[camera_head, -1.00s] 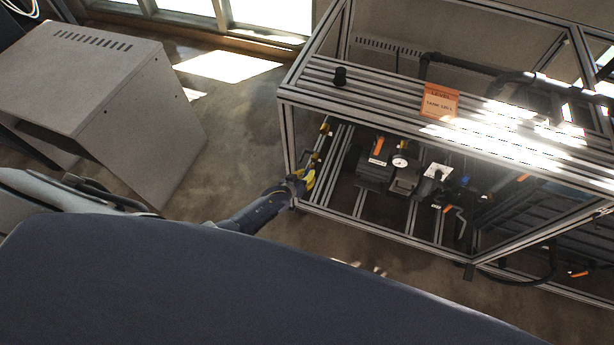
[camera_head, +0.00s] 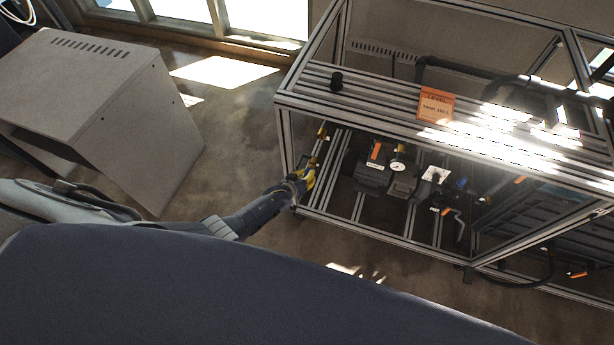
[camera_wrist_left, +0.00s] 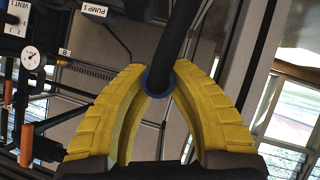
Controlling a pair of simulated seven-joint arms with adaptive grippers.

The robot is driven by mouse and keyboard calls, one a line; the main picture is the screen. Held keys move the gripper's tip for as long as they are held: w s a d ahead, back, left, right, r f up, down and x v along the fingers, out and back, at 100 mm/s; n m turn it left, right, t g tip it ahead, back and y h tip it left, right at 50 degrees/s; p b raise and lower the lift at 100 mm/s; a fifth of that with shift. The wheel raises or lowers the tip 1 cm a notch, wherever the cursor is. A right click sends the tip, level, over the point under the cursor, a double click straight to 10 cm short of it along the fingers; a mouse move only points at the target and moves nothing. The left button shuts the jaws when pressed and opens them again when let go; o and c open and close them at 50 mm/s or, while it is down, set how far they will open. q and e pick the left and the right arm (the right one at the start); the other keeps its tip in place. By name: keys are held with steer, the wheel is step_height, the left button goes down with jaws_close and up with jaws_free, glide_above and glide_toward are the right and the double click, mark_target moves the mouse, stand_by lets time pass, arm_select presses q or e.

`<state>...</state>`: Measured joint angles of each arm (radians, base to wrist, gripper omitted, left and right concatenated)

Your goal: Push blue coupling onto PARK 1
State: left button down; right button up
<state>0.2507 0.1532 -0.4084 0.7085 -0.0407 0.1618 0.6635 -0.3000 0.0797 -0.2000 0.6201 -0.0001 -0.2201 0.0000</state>
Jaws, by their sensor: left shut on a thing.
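In the left wrist view, the yellow fingers of my left gripper (camera_wrist_left: 158,72) are closed around a black hose end with a blue ring, the blue coupling (camera_wrist_left: 157,83). The black hose (camera_wrist_left: 175,30) runs from it to the top of the picture. In the head view my left gripper (camera_head: 305,178) is beside the front left post of the metal frame, low down; the coupling is too small to make out there. No PARK 1 label is readable in either view. My right gripper is in neither view.
Inside stand a gauge (camera_head: 398,165) and several fittings. A PUMP 1 label (camera_wrist_left: 89,10) shows in the wrist view. A grey cabinet (camera_head: 100,100) stands left; floor between is clear.

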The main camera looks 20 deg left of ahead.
arm_select(q)
steer(key=c, duration=1.2)
jaws_free()
steer(key=shift+c, duration=0.2)
steer(key=shift+s+a, duration=0.1)
steer(key=shift+s, duration=0.5)
steer(key=shift+s+d+f+v, duration=0.1)
steer(key=shift+s+f+v, duration=0.05)
steer(key=shift+v, duration=0.8)
steer(key=shift+s+d+f+v, duration=0.1)
steer(key=shift+f+v, duration=0.1)
steer(key=shift+v, duration=0.75)
steer(key=shift+s+d+f+v, duration=0.1)
steer(key=shift+s+f+v, duration=0.05)
steer(key=shift+v, duration=0.85)
steer(key=v, duration=1.2)
